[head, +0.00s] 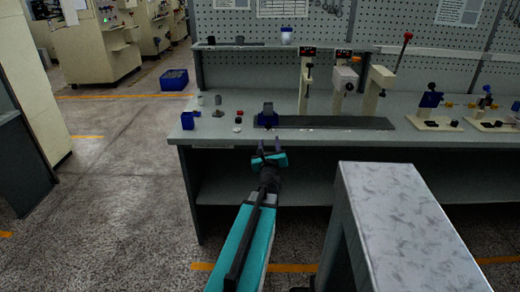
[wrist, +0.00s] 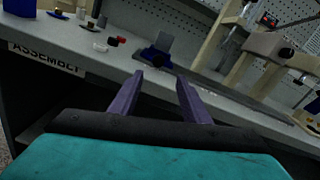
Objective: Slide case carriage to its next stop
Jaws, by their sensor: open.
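The case carriage (head: 266,119) is a blue block with a grey upright piece on it. It sits at the left end of a long dark rail (head: 345,123) on the workbench. In the wrist view the carriage (wrist: 152,56) shows just beyond my fingertips, slightly left of centre, with the rail (wrist: 215,87) running off to the right. My gripper (head: 271,146) is open and empty, in front of the bench's front edge and short of the carriage. Its two purple fingers (wrist: 160,80) are apart and do not touch the carriage.
Presses (head: 345,78) stand behind the rail. Several blue fixtures (head: 432,98) are at the bench's right. A blue bin (head: 187,121) and small loose parts (head: 238,120) lie left of the carriage. A pale-topped block (head: 400,215) stands right of my arm. The floor at left is open.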

